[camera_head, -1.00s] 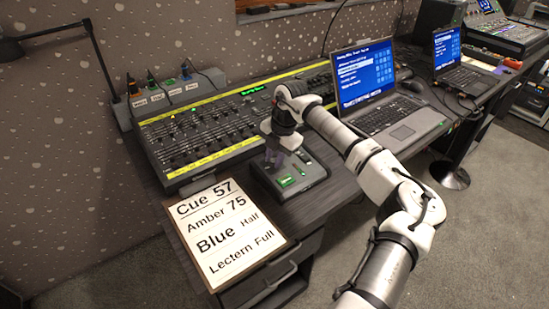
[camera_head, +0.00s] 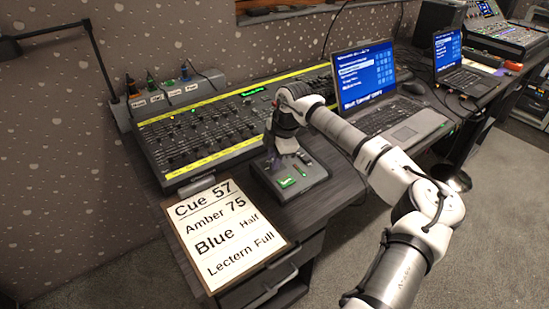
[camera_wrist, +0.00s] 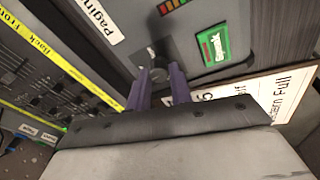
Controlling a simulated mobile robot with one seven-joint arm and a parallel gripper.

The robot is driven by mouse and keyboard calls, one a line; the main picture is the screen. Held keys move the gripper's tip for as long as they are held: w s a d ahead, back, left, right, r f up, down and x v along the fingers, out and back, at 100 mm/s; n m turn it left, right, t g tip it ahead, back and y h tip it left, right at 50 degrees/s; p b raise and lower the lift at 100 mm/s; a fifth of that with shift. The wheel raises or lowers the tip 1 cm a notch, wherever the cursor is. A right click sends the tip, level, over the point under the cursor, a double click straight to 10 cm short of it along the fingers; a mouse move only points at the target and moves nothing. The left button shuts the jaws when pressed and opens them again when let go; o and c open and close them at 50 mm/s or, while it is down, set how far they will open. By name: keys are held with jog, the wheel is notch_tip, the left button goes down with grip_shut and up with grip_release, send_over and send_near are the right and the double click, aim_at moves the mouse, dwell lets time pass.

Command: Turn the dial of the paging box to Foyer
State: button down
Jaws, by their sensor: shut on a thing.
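The paging box (camera_head: 311,181) is a grey box on the desk in front of the fader console, with a lit green display. In the wrist view its top shows a white label reading "Pagin…", the green display (camera_wrist: 213,45) and a row of small coloured lights. My gripper (camera_wrist: 158,80) is over the box with its two purple fingers shut on the small dark dial (camera_wrist: 158,58). The fingers partly cover the dial, and I cannot read its position or any Foyer mark. In the head view my gripper (camera_head: 279,162) hides the dial.
A fader console (camera_head: 205,135) with yellow strips lies behind the box. A clipboard with a cue sheet (camera_head: 228,232) lies at the front left. An open laptop (camera_head: 365,75) stands to the right. A lamp (camera_head: 85,40) stands at the left.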

jog(key=c, duration=1.3)
grip_release()
jog(key=shift+o, duration=0.2)
jog(key=b+v, duration=0.1)
jog(key=v, duration=1.3)
jog(key=shift+b, duration=0.4)
jog(key=shift+f, duration=0.1)
